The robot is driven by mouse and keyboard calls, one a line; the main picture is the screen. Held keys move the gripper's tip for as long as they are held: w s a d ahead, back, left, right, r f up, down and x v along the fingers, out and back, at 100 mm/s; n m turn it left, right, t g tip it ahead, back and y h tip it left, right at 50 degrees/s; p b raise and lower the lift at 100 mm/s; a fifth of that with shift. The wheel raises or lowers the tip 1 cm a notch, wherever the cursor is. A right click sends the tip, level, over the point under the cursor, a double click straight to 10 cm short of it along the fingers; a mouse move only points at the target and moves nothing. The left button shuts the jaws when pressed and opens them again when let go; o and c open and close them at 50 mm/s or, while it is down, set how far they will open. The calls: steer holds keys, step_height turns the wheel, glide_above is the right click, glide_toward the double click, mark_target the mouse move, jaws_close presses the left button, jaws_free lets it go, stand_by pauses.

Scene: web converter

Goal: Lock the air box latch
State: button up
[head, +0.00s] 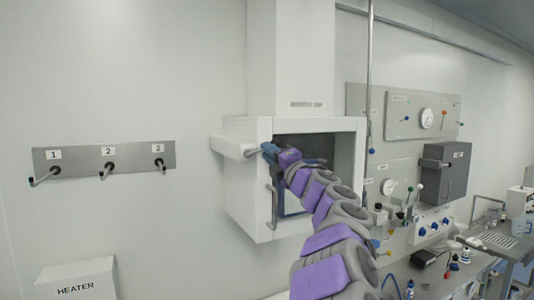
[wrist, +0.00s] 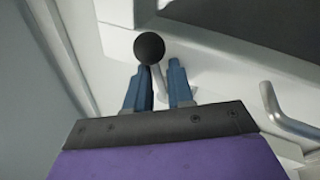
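The air box (head: 248,195) is a white wall box under a square duct, with a dark window in its front. My gripper (head: 268,150) is at the box's upper left front corner. In the wrist view, a black ball knob on a short grey stem (wrist: 149,48) is at the fingertips; it seems to be the latch handle. My gripper's two blue fingers (wrist: 160,78) are apart, with the stem showing between them. The ball overlaps the left fingertip, and I cannot tell whether they touch. The latch's catch is not clearly visible.
A metal bar handle (head: 271,206) is on the box front, also at right in the wrist view (wrist: 287,115). A numbered hook panel (head: 85,160) is left; a gauge panel (head: 400,118) and cluttered bench are right.

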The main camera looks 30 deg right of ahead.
jaws_close()
steer(key=shift+f, duration=0.15)
stand_by(1.1)
